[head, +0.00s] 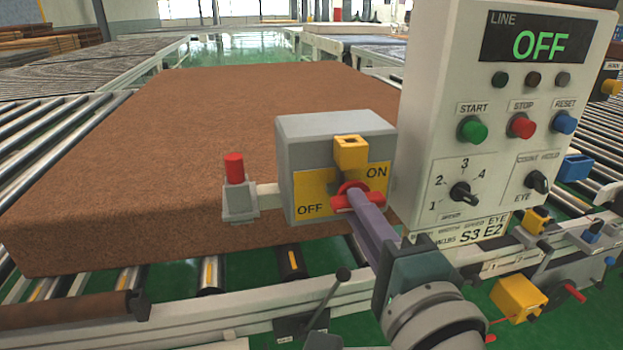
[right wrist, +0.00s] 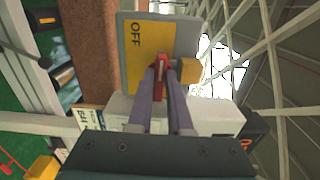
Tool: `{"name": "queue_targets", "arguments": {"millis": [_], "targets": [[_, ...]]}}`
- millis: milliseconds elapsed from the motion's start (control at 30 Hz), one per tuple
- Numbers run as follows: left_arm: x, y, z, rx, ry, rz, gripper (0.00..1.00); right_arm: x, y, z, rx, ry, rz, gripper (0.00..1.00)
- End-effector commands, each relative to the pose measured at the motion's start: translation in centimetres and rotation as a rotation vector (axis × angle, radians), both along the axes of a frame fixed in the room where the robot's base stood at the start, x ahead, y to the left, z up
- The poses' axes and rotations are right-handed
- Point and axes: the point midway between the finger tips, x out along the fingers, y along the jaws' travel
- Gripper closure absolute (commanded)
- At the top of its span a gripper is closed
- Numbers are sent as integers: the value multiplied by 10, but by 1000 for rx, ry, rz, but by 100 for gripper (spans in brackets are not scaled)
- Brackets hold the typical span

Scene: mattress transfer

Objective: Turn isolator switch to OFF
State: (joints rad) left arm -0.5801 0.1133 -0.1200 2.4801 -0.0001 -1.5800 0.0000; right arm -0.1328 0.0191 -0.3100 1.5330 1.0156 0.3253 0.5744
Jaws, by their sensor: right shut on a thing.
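The isolator switch is a grey box (head: 325,135) with a yellow plate (head: 312,188) marked OFF at lower left and ON at upper right. Its red handle (head: 345,202) lies roughly level across the plate in the head view; which mark it points to is hard to tell. My right gripper (head: 362,205) is shut on the handle, with its purple fingers on either side. The right wrist view also shows the handle (right wrist: 160,72) between the fingertips, with the OFF mark beside it. The fingers hide part of the handle and plate. My left gripper is not in view.
A control panel (head: 420,110) stands right of the switch, its display reading LINE OFF. A yellow block (head: 350,153) sticks out above the handle. A red-topped post (head: 235,175) stands left of the box. A large brown mattress (head: 200,130) lies on rollers behind.

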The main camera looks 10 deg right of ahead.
Motion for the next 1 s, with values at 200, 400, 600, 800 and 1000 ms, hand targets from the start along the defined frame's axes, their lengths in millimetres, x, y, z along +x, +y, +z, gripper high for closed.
{"name": "queue_targets", "arguments": {"millis": [200, 400, 600, 800, 1000], "targets": [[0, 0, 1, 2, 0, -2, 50, 0, 0, 0, -32, -2, -2, 100], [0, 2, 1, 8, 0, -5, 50, 0, 0, 0, -36, -2, -1, 100], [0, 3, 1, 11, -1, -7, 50, 0, 0, 0, -36, -2, -1, 80], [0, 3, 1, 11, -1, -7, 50, 0, 0, 0, -35, -2, -1, 58], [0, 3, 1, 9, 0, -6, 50, 0, 0, 0, -34, -1, -1, 52]]}}
